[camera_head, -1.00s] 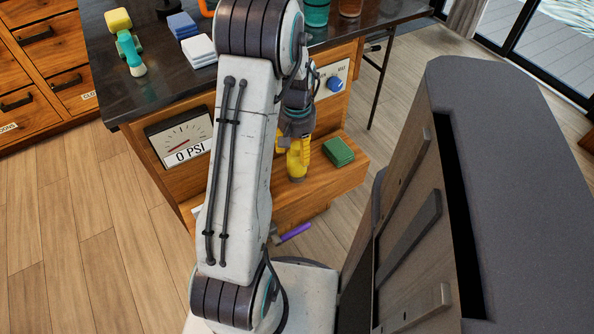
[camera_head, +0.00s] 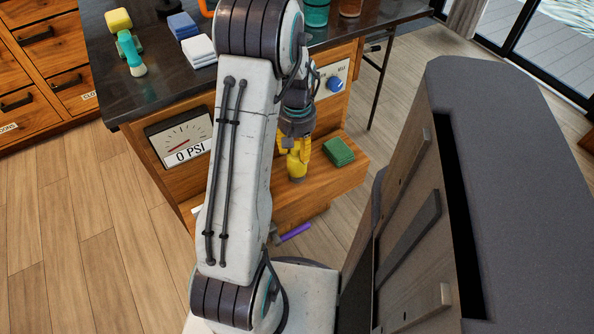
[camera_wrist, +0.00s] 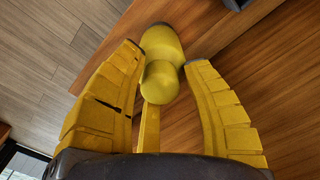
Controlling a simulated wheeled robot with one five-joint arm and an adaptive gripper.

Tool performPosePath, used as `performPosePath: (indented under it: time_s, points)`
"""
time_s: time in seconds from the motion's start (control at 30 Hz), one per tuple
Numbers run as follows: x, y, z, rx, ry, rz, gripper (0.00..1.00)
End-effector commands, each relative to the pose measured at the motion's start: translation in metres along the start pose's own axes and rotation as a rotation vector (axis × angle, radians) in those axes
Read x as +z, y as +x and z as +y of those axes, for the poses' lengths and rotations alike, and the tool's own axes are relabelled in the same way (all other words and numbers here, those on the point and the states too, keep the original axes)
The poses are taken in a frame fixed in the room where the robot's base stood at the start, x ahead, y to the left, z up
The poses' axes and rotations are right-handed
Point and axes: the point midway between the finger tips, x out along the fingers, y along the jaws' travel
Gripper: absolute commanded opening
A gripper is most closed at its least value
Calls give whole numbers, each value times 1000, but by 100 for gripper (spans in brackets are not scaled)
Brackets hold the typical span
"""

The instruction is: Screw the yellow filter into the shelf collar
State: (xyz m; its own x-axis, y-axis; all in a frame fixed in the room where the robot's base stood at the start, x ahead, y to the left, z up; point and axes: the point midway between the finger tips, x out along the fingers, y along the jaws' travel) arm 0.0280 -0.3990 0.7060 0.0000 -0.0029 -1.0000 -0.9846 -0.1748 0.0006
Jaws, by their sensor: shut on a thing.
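The yellow filter (camera_wrist: 160,80) stands out between my yellow fingers in the wrist view, with a rounded near part and a wider body beyond. My gripper (camera_wrist: 162,56) is shut on it, a finger on each side. In the head view my gripper (camera_head: 298,152) points down over the low wooden shelf (camera_head: 335,180), and the lower part of the filter (camera_head: 296,171) shows below the fingers at the shelf. I cannot make out the collar, or whether the threads are engaged; the filter's far end is hidden.
A green sponge stack (camera_head: 339,151) lies on the shelf just right of my gripper. A pressure gauge (camera_head: 182,139) on the counter front reads 0 PSI. A blue knob (camera_head: 335,84) is above the shelf. A purple-handled tool (camera_head: 294,232) is below. A grey-topped cabinet (camera_head: 510,170) stands right.

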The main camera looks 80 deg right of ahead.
Motion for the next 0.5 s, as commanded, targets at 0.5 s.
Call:
performPosePath:
  time_s: [0.5]
  points:
    - [2, 3, -1, -1, 151, -6, 24]
